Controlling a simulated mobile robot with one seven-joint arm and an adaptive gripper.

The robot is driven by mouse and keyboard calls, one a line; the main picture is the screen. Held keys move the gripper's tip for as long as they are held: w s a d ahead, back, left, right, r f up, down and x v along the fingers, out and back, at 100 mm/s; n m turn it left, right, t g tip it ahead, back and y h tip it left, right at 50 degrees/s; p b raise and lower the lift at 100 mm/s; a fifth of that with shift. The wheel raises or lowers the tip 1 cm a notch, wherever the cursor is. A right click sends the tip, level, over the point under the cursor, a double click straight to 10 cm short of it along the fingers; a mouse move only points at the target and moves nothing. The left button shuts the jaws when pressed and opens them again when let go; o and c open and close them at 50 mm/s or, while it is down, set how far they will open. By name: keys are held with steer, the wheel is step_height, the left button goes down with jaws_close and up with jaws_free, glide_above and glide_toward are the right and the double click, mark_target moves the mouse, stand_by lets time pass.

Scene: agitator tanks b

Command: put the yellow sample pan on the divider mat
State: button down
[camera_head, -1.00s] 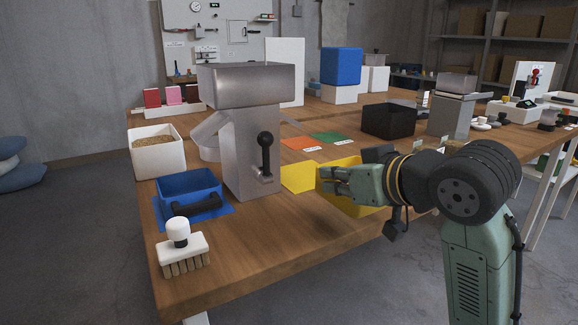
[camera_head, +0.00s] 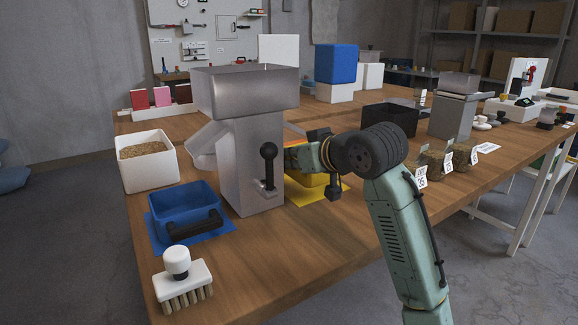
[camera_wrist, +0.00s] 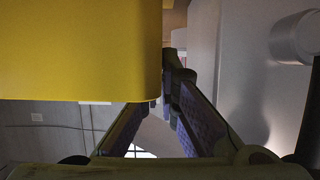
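The yellow sample pan (camera_head: 318,180) is just right of the grey metal divider (camera_head: 253,165), partly hidden by my wrist. A flat yellow mat (camera_head: 334,192) shows below and right of it; whether the pan rests on it is hidden. My gripper (camera_head: 297,157) is at the pan beside the divider, its fingers mostly hidden. In the wrist view the pan (camera_wrist: 80,50) fills the upper left and the divider (camera_wrist: 240,80) stands right. The fingers (camera_wrist: 177,82) converge between them. I cannot tell whether they hold part of the pan.
A blue pan (camera_head: 184,203) with a black handle sits on a blue mat (camera_head: 218,237). A white bin of grain (camera_head: 147,174) stands left and a black bin (camera_head: 391,120) behind. Tagged sample containers (camera_head: 432,165) stand right.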

mark_target(288, 173)
steer(key=shift+w+a+f, duration=0.1)
steer(key=shift+w+a, duration=0.2)
steer(key=shift+w, duration=0.3)
steer(key=shift+w+a+f, duration=0.1)
steer(key=shift+w+a, duration=0.15)
steer(key=shift+w, duration=0.35)
steer(key=shift+f, duration=1.65)
steer(key=shift+f, duration=0.1)
steer(key=c, duration=1.8)
jaws_free()
steer(key=v, duration=1.2)
steer(key=shift+b, duration=0.35)
steer(key=shift+s, duration=0.1)
